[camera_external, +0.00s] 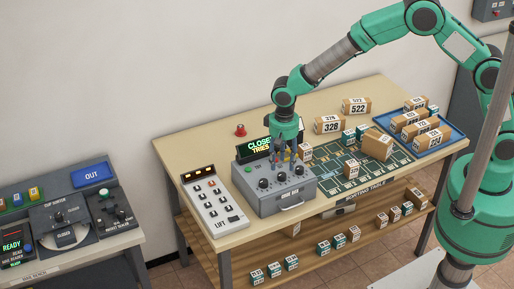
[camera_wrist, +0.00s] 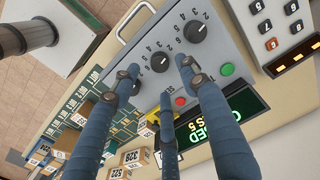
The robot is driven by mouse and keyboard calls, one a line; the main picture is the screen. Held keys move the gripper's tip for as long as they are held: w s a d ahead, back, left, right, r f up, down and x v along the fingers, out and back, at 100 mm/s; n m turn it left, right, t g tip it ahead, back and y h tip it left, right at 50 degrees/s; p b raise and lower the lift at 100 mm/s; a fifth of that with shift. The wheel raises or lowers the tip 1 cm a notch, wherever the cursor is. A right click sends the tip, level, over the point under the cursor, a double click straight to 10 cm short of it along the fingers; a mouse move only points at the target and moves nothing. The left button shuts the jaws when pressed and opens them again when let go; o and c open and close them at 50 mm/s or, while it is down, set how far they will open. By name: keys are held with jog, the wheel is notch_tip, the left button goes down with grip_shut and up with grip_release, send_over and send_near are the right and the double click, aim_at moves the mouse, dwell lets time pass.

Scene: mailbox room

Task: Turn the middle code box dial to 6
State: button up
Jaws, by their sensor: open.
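The grey code box (camera_external: 268,203) stands on the table with three black dials in a row on its sloped top. My gripper (camera_external: 286,157) is above the back of the box. In the wrist view my gripper (camera_wrist: 158,72) has its blue fingers spread, with the middle dial between two fingertips and nothing held. I cannot tell whether they touch it. The right-hand dial is mostly hidden by a finger there.
The left dial (camera_wrist: 195,31) is close to a fingertip. A green button (camera_wrist: 227,69), a red button (camera_wrist: 180,101) and a lit display (camera_wrist: 228,112) are beside the fingers. The LIFT keypad (camera_external: 213,203) stands left of the box; parcels (camera_external: 328,124) stand to the right.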

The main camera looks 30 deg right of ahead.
aim_at(282, 174)
jog(key=shift+f, duration=2.8)
grip_shut()
